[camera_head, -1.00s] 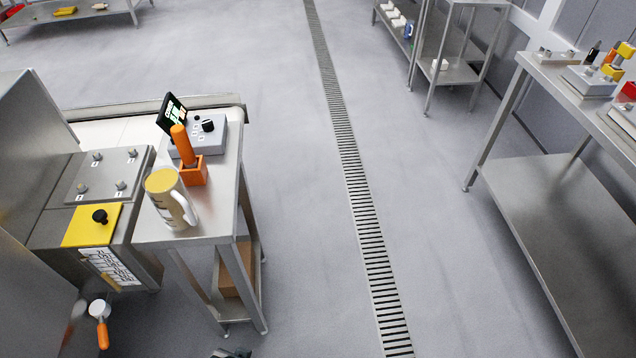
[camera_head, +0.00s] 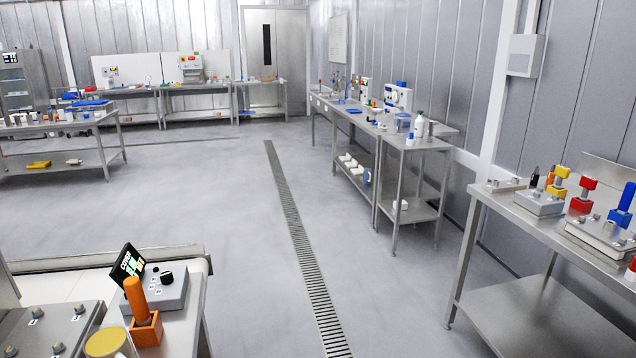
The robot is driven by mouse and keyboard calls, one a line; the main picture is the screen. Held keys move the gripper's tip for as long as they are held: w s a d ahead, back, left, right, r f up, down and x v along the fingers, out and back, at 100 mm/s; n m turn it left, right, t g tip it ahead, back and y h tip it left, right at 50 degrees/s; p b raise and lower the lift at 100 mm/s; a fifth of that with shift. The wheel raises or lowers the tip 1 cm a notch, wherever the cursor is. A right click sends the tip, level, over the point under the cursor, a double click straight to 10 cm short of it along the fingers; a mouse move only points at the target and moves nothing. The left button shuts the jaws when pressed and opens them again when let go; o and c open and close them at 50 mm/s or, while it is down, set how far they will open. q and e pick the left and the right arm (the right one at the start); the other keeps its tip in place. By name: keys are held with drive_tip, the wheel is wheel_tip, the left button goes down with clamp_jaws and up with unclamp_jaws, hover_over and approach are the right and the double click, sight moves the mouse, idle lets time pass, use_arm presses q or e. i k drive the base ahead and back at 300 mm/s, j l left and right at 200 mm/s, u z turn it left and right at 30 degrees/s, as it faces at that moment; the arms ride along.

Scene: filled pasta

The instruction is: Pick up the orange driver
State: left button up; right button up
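An orange driver (camera_head: 136,299) stands upright in a small orange holder (camera_head: 147,330) on the steel table (camera_head: 186,318) at the lower left. Only its thick orange handle shows above the holder; its lower part is hidden. Neither of my grippers is in the head view.
A bench (camera_head: 515,222) with coloured tools stands at right. The floor between, along the drain (camera_head: 300,240), is clear.

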sight(134, 292)
drive_tip(key=i+l+u, duration=0.1)
drive_tip(key=l+u, duration=0.2)
drive_tip(key=u, duration=0.2)
drive_tip(key=l+u, duration=0.7)
drive_tip(key=u, duration=0.25)
